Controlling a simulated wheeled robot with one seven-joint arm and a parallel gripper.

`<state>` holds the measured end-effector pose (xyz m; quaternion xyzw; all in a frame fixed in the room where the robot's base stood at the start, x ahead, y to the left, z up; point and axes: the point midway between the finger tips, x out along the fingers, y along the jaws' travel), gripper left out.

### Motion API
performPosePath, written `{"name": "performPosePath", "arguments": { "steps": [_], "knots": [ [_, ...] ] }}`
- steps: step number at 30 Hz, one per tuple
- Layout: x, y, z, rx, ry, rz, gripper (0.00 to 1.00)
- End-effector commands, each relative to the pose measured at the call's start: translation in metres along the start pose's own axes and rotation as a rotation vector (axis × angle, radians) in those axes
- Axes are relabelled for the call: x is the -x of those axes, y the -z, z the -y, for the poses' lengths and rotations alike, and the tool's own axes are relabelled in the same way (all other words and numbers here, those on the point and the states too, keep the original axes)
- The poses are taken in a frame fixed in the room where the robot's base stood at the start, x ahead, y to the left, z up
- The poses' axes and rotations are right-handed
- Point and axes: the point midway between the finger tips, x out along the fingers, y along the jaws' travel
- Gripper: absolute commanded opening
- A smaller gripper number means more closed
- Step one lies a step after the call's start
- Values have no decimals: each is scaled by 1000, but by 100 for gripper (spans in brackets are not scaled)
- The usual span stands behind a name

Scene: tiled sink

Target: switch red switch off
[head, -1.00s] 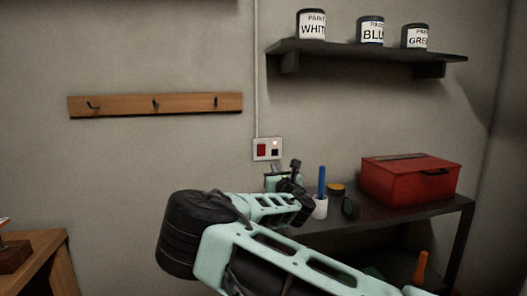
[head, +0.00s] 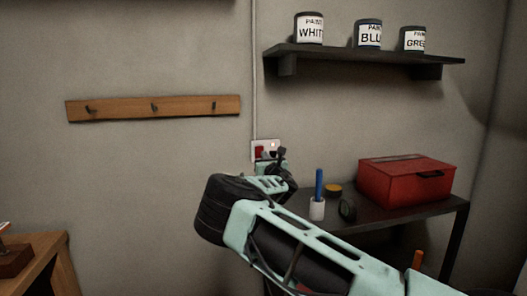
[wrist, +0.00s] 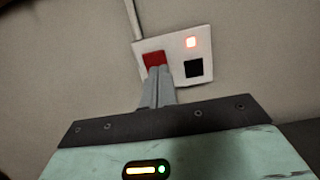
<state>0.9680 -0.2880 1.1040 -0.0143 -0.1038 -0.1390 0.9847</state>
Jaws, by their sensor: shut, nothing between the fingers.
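The red switch (wrist: 153,58) sits on the left of a white wall plate (wrist: 204,58), beside a black square (wrist: 194,68). In the head view the red switch (head: 259,152) shows just above my arm's end, and the plate's lower part is hidden. My gripper (wrist: 158,72) is shut and empty. Its fingertips overlap the lower part of the red switch in the wrist view. I cannot tell whether they touch it. In the head view my gripper (head: 268,160) is in front of the plate.
A dark bench (head: 400,213) below right holds a red toolbox (head: 405,180), a white cup (head: 317,209) with a blue item, and a round dark object (head: 347,209). A shelf (head: 365,55) with paint cans is above. A hook rail (head: 180,108) hangs left.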

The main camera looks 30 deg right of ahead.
Motion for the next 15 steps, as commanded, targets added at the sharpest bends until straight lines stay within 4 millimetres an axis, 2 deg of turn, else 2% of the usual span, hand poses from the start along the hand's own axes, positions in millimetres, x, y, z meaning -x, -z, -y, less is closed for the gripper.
{"name": "performPosePath", "arguments": {
  "steps": [1, 6, 15],
  "knots": [
    [-8, -2, 1, 0, -1, 0, 0],
    [-24, -1, 0, 1, -1, 0, 0],
    [-30, 1, 0, 0, 0, -1, 0]
  ]
}}
